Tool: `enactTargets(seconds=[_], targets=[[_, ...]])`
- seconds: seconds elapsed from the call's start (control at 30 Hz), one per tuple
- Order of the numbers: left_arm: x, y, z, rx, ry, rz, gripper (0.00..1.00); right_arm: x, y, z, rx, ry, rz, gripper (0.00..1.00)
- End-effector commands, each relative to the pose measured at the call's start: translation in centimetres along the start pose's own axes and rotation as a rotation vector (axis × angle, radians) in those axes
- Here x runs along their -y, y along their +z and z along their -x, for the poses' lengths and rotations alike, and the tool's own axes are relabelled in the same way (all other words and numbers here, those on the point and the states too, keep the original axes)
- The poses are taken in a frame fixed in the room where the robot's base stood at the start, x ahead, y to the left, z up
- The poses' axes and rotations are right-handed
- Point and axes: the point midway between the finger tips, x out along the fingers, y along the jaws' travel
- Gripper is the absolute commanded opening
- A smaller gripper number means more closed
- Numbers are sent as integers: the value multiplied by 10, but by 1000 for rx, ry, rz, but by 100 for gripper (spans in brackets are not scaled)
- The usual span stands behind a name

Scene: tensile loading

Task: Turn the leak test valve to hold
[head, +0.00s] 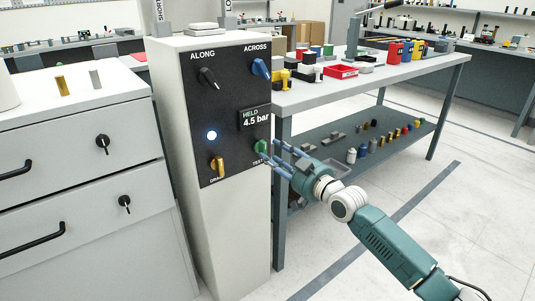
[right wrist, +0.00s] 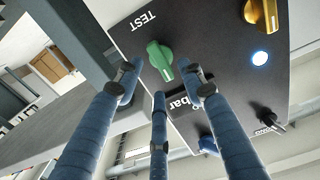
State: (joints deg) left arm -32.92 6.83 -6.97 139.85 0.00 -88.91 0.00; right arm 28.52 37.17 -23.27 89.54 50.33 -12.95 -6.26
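The green TEST valve knob (head: 260,147) is at the lower right of the black panel (head: 222,90) on a white pedestal. In the right wrist view the green knob (right wrist: 160,60) shows just past my fingertips, its grip ridge tilted. My right gripper (head: 273,158) is at the panel's right edge, beside the knob. In the right wrist view my right gripper (right wrist: 165,88) has its three blue fingers spread, with nothing between them; contact with the knob cannot be told. The display (head: 256,118) reads "HELD 4.5 bar". My left gripper is out of view.
A yellow drain knob (head: 217,166), a lit white lamp (head: 212,135), a black ALONG knob (head: 208,76) and a blue ACROSS knob (head: 261,68) share the panel. A workbench (head: 369,80) with parts stands close on the right. A drawer cabinet (head: 75,150) stands on the left.

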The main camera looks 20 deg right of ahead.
Motion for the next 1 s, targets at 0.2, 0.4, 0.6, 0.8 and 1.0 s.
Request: enactTargets(seconds=[0.2,0.4,0.6,0.8,1.0], targets=[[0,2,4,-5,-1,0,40,0,1,-31,-1,0,-1,40],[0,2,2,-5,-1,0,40,0,0,-39,0,0,0,40],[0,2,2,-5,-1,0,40,0,0,-39,0,0,0,40],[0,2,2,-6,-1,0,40,0,0,-39,0,0,0,2],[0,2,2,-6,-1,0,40,0,0,-39,0,0,-3,0]])
